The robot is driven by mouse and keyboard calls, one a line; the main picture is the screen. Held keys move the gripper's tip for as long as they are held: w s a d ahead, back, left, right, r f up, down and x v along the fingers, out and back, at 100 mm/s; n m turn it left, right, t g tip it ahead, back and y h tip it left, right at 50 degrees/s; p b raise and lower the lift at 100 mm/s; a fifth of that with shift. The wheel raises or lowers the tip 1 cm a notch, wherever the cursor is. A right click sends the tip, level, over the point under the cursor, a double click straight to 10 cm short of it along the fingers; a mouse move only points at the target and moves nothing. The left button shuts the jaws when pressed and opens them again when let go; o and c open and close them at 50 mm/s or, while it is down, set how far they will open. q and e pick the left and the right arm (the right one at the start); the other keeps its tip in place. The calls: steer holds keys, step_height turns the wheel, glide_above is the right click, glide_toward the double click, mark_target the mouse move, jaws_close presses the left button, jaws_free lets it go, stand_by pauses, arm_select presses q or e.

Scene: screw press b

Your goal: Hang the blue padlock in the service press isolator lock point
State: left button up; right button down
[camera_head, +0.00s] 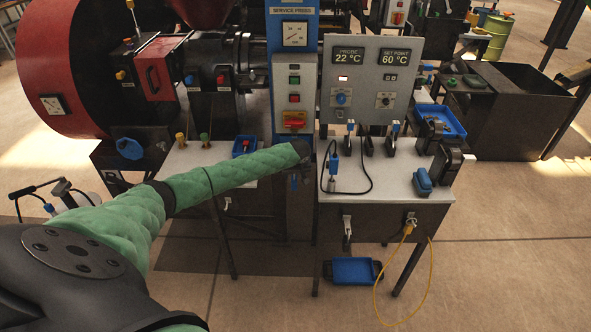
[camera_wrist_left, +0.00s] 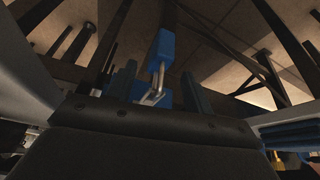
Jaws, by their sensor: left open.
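The blue padlock (camera_wrist_left: 163,48) shows in the left wrist view, with its metal shackle (camera_wrist_left: 156,79) pointing toward my gripper. My left gripper (camera_wrist_left: 158,88) is open, with one dark finger on each side of the shackle. I cannot tell whether the fingers touch it or what the shackle hooks on. In the head view my left gripper (camera_head: 301,175) points down at the foot of the blue service press column, just below the red and yellow isolator (camera_head: 294,121). The padlock is not clear there. My right gripper is not in view.
A bench (camera_head: 385,195) with a grey control box (camera_head: 372,75), a cabled probe (camera_head: 333,165) and blue trays stands right of the column. A small blue tray (camera_head: 243,146) lies left of it. A yellow cable (camera_head: 404,300) loops to the floor.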

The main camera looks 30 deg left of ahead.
arm_select(q)
steer(key=shift+w+a+f, duration=0.15)
steer(key=shift+w+f, duration=0.05)
steer(key=shift+f, duration=0.45)
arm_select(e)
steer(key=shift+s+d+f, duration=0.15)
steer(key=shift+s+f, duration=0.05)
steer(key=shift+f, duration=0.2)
arm_select(q)
steer(key=shift+c, duration=0.4)
jaws_close()
jaws_free()
